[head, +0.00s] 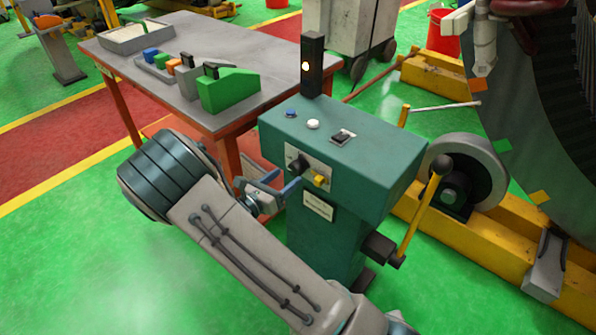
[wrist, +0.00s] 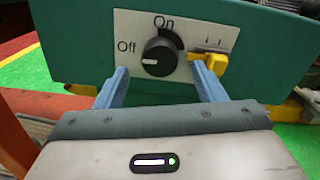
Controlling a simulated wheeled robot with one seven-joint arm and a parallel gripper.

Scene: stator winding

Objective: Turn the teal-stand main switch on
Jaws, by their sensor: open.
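The teal stand (head: 345,150) stands in the middle of the head view. Its front plate (wrist: 190,28) carries a black rotary main switch (wrist: 159,57) marked Off and On. The white pointer line on the knob points left, to Off. A yellow tab or lever (wrist: 215,63) sits just right of the knob; both also show small in the head view, the knob (head: 297,163) and the yellow part (head: 320,181). My gripper (wrist: 165,82) is open and empty. Its blue fingers stand a little below and to either side of the knob, seemingly apart from it.
The stand's top holds a blue button (head: 291,113), a white button (head: 313,124), a black rocker (head: 343,136) and a lit lamp post (head: 312,65). A workbench (head: 190,105) with coloured blocks is behind left. A yellow-handled lever (head: 422,215) sticks up at the stand's right.

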